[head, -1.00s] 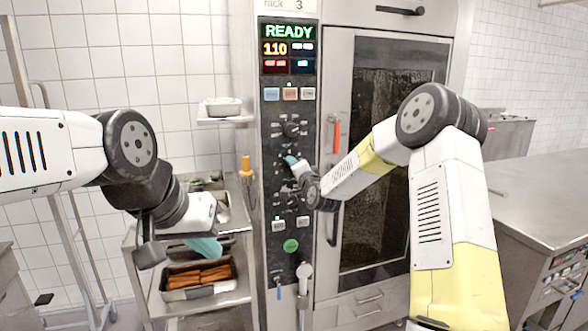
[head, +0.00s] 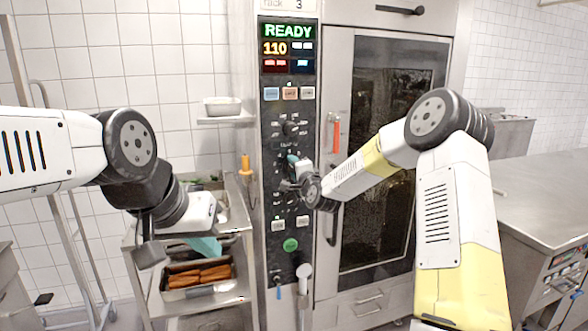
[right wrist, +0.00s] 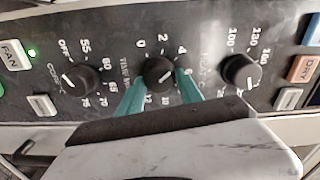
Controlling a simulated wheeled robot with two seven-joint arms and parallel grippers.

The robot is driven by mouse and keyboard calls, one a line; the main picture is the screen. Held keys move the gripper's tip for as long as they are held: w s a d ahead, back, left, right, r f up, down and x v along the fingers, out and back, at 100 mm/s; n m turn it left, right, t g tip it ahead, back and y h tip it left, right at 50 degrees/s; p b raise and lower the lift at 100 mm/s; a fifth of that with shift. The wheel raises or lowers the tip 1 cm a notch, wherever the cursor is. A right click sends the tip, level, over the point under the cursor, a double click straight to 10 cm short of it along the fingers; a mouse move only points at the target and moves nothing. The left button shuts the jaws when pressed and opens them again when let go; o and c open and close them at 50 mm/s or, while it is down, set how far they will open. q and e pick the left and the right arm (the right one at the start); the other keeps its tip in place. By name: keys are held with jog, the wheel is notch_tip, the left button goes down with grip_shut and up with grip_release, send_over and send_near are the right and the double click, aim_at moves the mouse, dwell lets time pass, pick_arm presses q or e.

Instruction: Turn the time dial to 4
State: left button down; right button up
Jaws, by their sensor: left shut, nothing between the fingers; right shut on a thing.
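The time dial (right wrist: 160,71) is a black round knob in the middle of the right wrist view, with numbers such as 0, 2 and 4 printed around it. Its white mark lies slanted, rising to the right toward the side of the 4; I cannot read the exact setting. My right gripper (right wrist: 160,88) has its teal fingers on either side of the dial and is shut on it. In the head view my right gripper (head: 293,162) is at the oven's control panel (head: 268,215). My left gripper (head: 207,247) hangs shut and empty by the trolley.
In the right wrist view another knob (right wrist: 82,77) is left of the time dial and another (right wrist: 240,71) right of it. The oven door (head: 385,230) is closed. A trolley holds a tray of brown food (head: 198,274). A steel counter (head: 535,190) stands right.

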jog(key=o, duration=1.1)
jog(key=shift+w+r, duration=0.1)
jog(key=shift+r, duration=0.1)
jog(key=shift+o, duration=0.9)
jog(key=shift+f, duration=0.1)
jog(key=v, duration=0.7)
jog(key=shift+s, duration=0.35)
jog(key=shift+d, duration=0.1)
